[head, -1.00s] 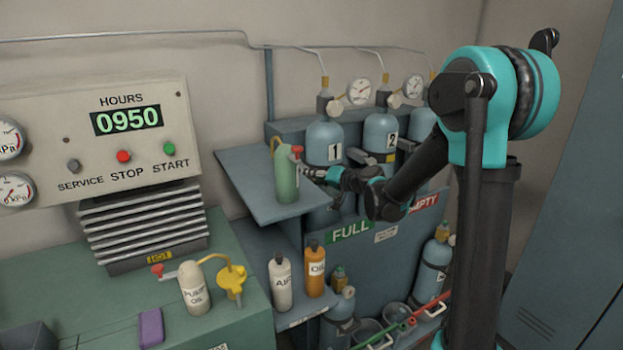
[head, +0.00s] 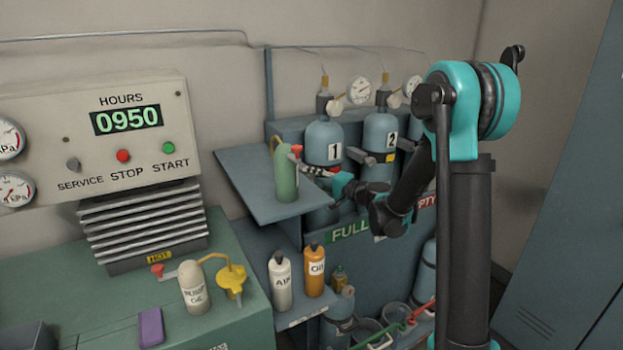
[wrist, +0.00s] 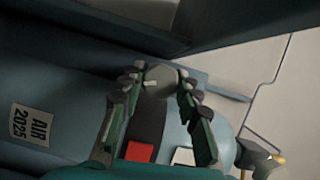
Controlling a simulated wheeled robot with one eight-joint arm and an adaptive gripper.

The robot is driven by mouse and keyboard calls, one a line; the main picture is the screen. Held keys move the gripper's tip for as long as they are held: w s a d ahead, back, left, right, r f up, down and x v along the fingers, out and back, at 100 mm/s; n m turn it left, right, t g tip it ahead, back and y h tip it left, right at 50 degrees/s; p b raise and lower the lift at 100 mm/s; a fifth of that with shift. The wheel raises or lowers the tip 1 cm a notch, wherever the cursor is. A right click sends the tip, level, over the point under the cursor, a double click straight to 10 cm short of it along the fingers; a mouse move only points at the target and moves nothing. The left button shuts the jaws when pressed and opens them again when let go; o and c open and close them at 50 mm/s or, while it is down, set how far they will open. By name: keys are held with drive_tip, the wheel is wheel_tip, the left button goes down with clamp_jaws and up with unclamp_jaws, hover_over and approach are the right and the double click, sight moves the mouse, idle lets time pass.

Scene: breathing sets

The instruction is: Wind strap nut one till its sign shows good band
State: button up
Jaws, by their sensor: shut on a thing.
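Gas cylinder one (head: 325,134) stands in the rack, marked 1. In the wrist view, my gripper (wrist: 160,84) is shut with its two fingertips on either side of strap nut one (wrist: 160,77), a round grey knob with a small pale mark. A red patch (wrist: 147,132), which looks like the strap's sign, and a white tag (wrist: 183,156) show between the fingers. No good band can be read. In the head view, my gripper is at the front of cylinder one, and the nut is too small to make out.
A shelf with a green bottle (head: 287,173) sits close left of my gripper. Cylinder two (head: 380,134) stands close on the right, with a yellow patch on its strap. AIR (head: 280,282) and orange (head: 314,272) bottles stand below.

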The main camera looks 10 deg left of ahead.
drive_tip(key=shift+m, duration=0.3)
drive_tip(key=o, duration=0.9)
drive_tip(key=v, duration=1.2)
drive_tip(key=shift+w, duration=0.1)
